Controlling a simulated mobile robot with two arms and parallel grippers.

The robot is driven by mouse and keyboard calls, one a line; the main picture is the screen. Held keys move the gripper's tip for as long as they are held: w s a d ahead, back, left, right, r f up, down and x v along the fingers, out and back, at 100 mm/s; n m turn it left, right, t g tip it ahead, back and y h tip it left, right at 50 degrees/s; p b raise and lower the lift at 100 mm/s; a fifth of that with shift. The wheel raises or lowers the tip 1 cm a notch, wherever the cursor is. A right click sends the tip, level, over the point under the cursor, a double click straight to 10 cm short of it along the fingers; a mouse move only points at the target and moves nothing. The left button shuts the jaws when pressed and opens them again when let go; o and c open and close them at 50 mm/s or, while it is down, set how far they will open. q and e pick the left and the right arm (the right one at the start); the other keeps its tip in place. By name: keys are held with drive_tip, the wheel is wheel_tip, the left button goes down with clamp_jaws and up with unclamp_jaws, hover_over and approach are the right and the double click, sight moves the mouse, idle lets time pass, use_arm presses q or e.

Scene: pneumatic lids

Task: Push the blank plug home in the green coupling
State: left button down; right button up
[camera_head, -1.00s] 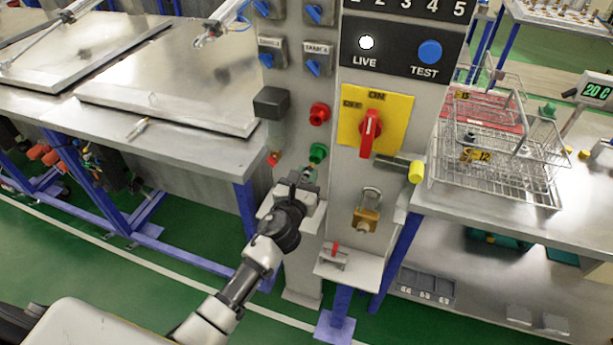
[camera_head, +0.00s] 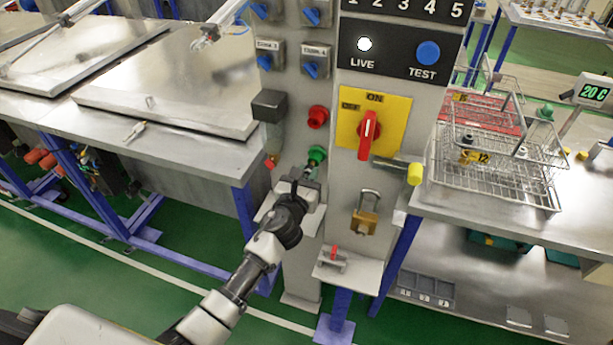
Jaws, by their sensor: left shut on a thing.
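The green coupling (camera_head: 317,154) sticks out from the front of the grey column, below the red coupling (camera_head: 318,116). My left gripper (camera_head: 306,177) is just below and in front of the green coupling, shut on a small grey piece, which looks like the blank plug (camera_head: 311,169). The plug's tip is at or very near the mouth of the green coupling; I cannot tell how far in it sits. The gripper's fingers hide most of the plug. My right gripper is not in view.
The yellow plate with the red rotary switch (camera_head: 368,135) is right of the couplings. A brass padlock (camera_head: 364,221) hangs below it, and a yellow-tipped handle (camera_head: 414,174) juts out. A small shelf (camera_head: 347,265) projects lower down. Steel benches stand on both sides.

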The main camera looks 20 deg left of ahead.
use_arm(q)
drive_tip(key=shift+w, duration=0.75)
drive_tip(key=c, duration=0.9)
unclamp_jaws()
drive_tip(key=shift+s, duration=1.2)
drive_tip(key=shift+s+a+p, duration=0.1)
drive_tip(key=shift+s+p, duration=0.45)
drive_tip(key=shift+s, duration=1.75)
drive_tip(key=shift+s, duration=0.1)
